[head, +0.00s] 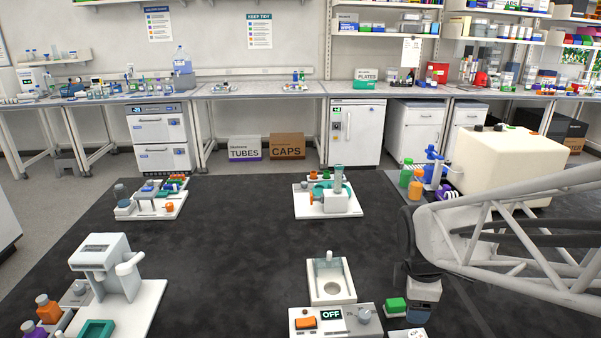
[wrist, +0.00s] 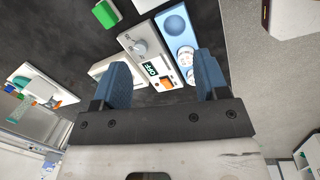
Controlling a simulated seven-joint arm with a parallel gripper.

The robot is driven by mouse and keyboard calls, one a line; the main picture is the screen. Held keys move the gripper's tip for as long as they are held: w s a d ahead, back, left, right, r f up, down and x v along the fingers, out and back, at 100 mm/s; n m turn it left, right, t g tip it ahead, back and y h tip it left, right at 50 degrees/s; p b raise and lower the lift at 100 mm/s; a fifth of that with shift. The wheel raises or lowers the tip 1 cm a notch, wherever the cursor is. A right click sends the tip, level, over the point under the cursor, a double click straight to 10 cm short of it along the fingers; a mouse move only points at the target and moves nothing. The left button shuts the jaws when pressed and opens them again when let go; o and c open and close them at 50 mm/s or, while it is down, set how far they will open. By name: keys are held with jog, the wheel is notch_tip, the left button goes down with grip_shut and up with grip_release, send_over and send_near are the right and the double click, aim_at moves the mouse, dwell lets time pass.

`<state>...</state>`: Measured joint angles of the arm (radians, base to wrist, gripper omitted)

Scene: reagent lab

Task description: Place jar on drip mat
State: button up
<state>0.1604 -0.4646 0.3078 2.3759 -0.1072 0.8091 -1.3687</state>
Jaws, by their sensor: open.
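My gripper (wrist: 163,78) is open, with two blue fingers apart and nothing clearly held between them. In the head view my gripper (head: 422,312) hangs at the lower right, beside the device reading OFF. I cannot tell for certain which thing is the jar. Small round white-topped containers (wrist: 165,85) stand on a light-blue tray (wrist: 176,24) beyond the fingers in the wrist view. Orange (head: 48,310) and purple-capped bottles stand at lower left in the head view. A flat teal pad (head: 97,328) beside them may be the drip mat.
The OFF device (head: 331,317) with an orange switch stands at bottom centre, with a white holder (head: 330,284) behind it. A green block (head: 397,304) lies close to my gripper. A white machine (head: 104,262) stands at left. The dark tabletop (head: 230,240) is clear in the middle.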

jog(key=s+a+r+m+t, duration=0.1)
jog(key=s+a+r+m, duration=0.6)
jog(key=m, duration=0.7)
jog(key=shift+s+r+m+y, duration=0.4)
jog(key=shift+s+r, duration=0.35)
jog(key=shift+s, duration=0.2)
jog(key=shift+a, duration=0.1)
